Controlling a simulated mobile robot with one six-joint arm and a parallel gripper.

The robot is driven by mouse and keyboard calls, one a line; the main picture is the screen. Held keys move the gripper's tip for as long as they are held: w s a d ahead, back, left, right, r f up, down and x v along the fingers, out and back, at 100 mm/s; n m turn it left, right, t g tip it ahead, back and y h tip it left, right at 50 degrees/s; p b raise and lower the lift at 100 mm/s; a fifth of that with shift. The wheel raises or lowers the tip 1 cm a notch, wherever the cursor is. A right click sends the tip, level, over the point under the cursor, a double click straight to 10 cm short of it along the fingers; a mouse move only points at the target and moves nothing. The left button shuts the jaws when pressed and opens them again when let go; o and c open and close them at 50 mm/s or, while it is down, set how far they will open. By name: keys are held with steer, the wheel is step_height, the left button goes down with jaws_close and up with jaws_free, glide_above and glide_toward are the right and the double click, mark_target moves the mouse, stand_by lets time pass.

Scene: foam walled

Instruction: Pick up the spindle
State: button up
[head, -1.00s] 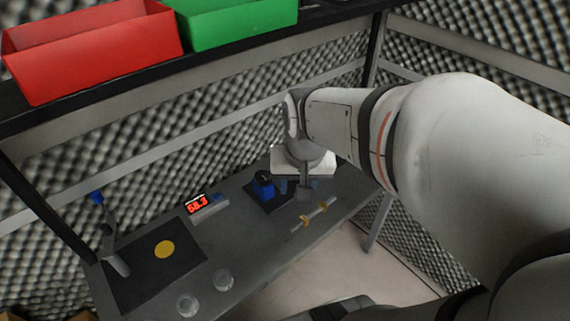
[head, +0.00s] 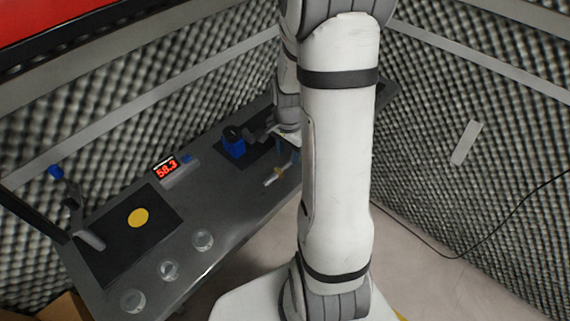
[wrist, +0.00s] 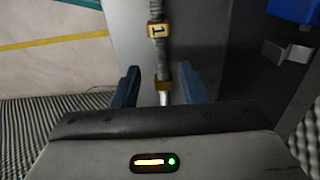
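The spindle is a thin grey rod with yellow blocks. In the wrist view the spindle (wrist: 159,52) runs down the picture, one block marked "1", its near end between my fingers. In the head view the spindle (head: 274,176) lies near the table's front edge, its right end hidden by my arm. My gripper (wrist: 158,74) is open, with a blue finger on each side of the spindle and gaps visible. In the head view my gripper (head: 287,152) is partly hidden behind my arm. I cannot tell its exact height above the rod.
A blue device (head: 234,142) stands on a dark mat left of my gripper. A red-digit display (head: 166,167), a yellow disc (head: 138,217) and several clear jars (head: 203,240) are further left on the table (head: 223,198). Foam walls close in behind and right.

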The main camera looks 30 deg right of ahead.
mark_target(288, 163)
steer(key=shift+f, duration=2)
jaws_close()
